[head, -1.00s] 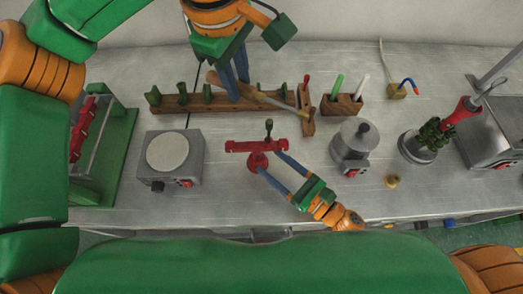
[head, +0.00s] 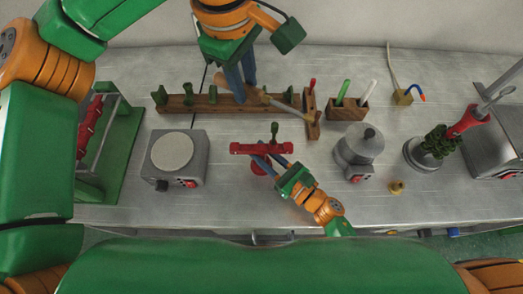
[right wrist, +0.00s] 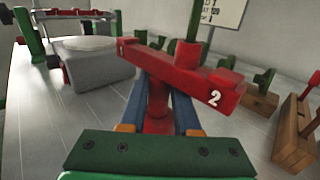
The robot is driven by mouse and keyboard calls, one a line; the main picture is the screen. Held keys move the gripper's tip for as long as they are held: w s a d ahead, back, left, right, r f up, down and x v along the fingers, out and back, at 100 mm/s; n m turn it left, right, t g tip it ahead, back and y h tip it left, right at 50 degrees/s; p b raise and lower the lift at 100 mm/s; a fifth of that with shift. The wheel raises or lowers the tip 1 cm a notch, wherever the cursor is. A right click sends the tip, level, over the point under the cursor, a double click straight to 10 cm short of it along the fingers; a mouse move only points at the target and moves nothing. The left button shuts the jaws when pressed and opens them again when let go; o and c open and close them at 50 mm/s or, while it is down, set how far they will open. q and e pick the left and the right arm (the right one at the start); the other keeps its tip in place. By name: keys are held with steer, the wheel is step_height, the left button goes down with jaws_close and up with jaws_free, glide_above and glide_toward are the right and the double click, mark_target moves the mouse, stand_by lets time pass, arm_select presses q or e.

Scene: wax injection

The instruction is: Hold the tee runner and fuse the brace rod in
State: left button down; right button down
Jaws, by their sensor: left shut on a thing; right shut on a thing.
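The tee runner (head: 240,148) is a red bar on a red post, and its bar also shows in the right wrist view (right wrist: 185,72), with a "2" on one end. A green piece (head: 274,130) stands on the bar. My right gripper (head: 262,160) is shut on the post below the bar; its blue fingers flank the post in the right wrist view (right wrist: 158,105). My left gripper (head: 241,98) is shut on a tan-handled tool (head: 280,104) above the wooden rack. I cannot single out the brace rod for certain; a red-tipped piece (head: 312,84) stands at a small wooden block.
The wooden rack (head: 190,104) with green pieces is behind the runner. A hotplate (head: 178,160) is left, a metal pot (head: 359,145) right, and a pen block (head: 345,107) behind the pot. A small brass item (head: 397,187) lies near the front edge.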

arm_select(q)
steer(key=w+a+f+m+y, duration=0.1)
steer(key=w+a+f, duration=0.8)
steer(key=a+f, duration=0.1)
arm_select(e)
steer(key=shift+a, duration=0.1)
arm_select(q)
steer(key=shift+t, duration=0.5)
steer(key=shift+s+d+f, duration=0.45)
steer(key=shift+d, duration=0.2)
steer(key=shift+s+d+f, duration=0.4)
steer(key=shift+s+d, duration=0.05)
steer(key=shift+d, duration=0.25)
steer(key=shift+s+d+f, duration=0.45)
steer(key=shift+d, duration=0.2)
steer(key=shift+s+d+f, duration=0.1)
steer(key=shift+s+d, duration=0.35)
steer(key=shift+d, duration=0.15)
stand_by(1.0)
steer(key=w+a+r, duration=0.2)
steer(key=a, duration=0.1)
steer(key=shift+w+a+r, duration=0.15)
steer(key=shift+r, duration=0.15)
